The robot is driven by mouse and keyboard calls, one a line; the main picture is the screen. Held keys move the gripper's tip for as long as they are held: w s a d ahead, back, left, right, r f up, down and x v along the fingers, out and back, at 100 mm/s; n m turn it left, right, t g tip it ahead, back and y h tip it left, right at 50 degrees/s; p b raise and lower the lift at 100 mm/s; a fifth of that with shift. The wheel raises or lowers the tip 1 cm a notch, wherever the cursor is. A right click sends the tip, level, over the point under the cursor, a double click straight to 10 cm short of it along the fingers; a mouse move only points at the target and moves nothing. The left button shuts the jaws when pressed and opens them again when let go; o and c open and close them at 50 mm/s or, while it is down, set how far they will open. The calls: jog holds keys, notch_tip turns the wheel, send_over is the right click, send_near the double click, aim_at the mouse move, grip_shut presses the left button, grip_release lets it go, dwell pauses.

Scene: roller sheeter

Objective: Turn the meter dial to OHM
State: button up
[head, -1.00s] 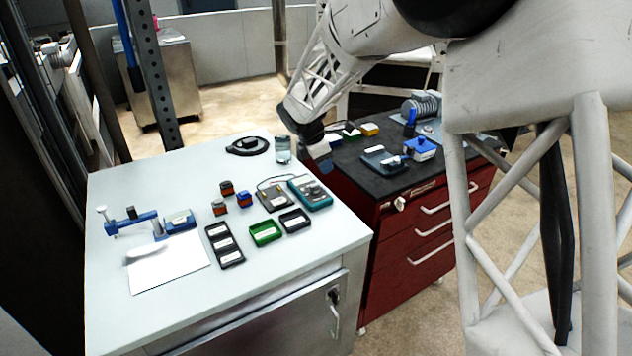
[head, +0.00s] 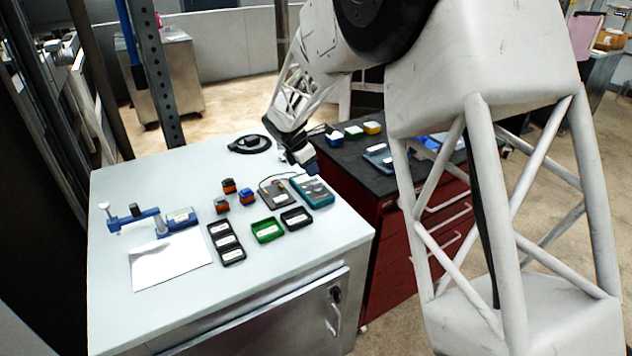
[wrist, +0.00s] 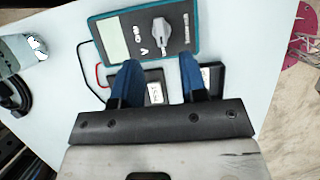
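The teal meter (head: 312,191) lies on the pale table near its right edge. In the wrist view the meter (wrist: 113,38) is at the top, with a pale display at left and a grey dial knob (wrist: 160,34) at right of it. Marks including a V are printed beside the knob; the rest are too small to read surely, and I cannot tell which mark the knob points to. My gripper (wrist: 158,72) is open, its two blue fingers apart with nothing between them. In the head view my gripper (head: 303,160) is above the table, just behind the meter.
A grey box with wires (head: 273,194), a green tray (head: 267,230), black trays (head: 226,242) and small blocks (head: 247,195) lie left of the meter. A blue clamp-like tool (head: 180,222) and white sheet (head: 170,263) are farther left. A red drawer cabinet (head: 380,255) stands at right.

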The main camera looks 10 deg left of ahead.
aim_at(317, 182)
jog(key=shift+x, duration=3.55)
grip_shut()
